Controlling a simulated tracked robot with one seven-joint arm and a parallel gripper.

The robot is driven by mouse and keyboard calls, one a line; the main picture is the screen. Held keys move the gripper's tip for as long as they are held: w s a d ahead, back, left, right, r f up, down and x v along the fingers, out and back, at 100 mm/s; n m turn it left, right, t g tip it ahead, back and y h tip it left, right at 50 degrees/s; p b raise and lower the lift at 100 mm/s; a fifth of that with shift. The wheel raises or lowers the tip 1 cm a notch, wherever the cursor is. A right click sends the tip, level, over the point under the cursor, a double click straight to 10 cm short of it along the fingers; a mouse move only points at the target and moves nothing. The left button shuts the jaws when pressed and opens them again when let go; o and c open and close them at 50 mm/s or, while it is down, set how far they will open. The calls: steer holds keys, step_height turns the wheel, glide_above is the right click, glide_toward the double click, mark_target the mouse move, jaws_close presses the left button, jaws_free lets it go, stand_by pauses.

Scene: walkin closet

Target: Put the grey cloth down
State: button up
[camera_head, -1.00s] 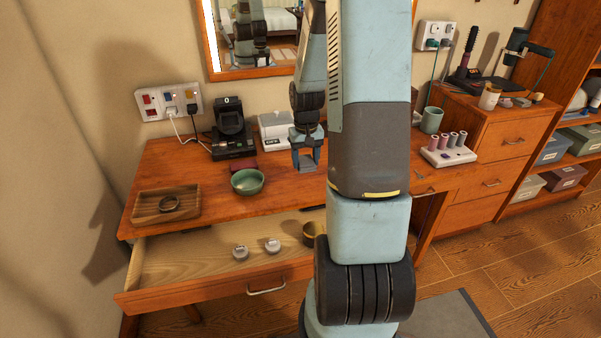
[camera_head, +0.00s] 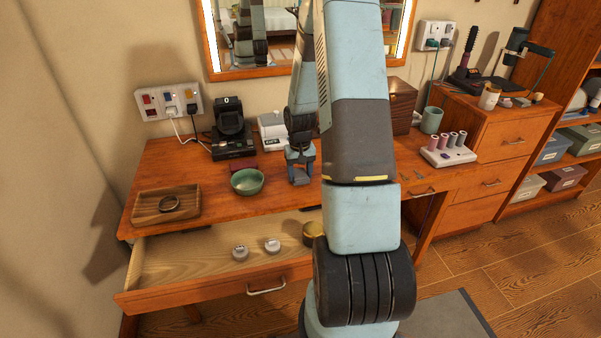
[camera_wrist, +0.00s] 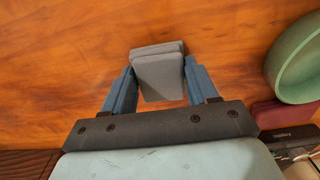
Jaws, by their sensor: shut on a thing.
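The grey cloth (camera_wrist: 160,76) is a small folded stack. It sits between the two blue fingers of my gripper (camera_wrist: 159,66) in the wrist view. My gripper is shut on it, with the wooden desk top behind. In the head view my gripper (camera_head: 300,178) is low over the desk (camera_head: 222,205), just right of the green bowl (camera_head: 247,182). The cloth is hard to make out there against the fingers. I cannot tell whether it touches the desk top.
The bowl and a dark red item (camera_wrist: 275,113) are close by. A wooden tray (camera_head: 150,207) is at the left. An open drawer (camera_head: 200,262) with small jars juts out in front. A white box (camera_head: 272,130) and black device (camera_head: 232,140) stand behind.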

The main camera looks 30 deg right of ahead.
mark_target(300, 174)
steer(key=o, duration=1.1)
steer(key=shift+f, duration=0.1)
step_height(300, 174, up, 13)
steer(key=s+a+r+t, duration=0.1)
steer(key=s+a+r, duration=0.25)
steer(key=r, duration=0.25)
steer(key=s+a+r+n+t+h, duration=0.1)
steer(key=s+a+r, duration=0.1)
steer(key=a+r, duration=0.25)
steer(key=s+a+r, duration=0.3)
steer(key=r, duration=0.4)
steer(key=s+a+r+n+t, duration=0.1)
steer(key=s+a+r, duration=0.2)
steer(key=s, duration=0.5)
steer(key=s+a+r+n+t+y, duration=0.1)
steer(key=s+a+r, duration=0.3)
steer(key=s, duration=0.5)
steer(key=shift+r+t, duration=0.25)
steer(key=shift+t, duration=0.55)
steer(key=shift+a, duration=0.1)
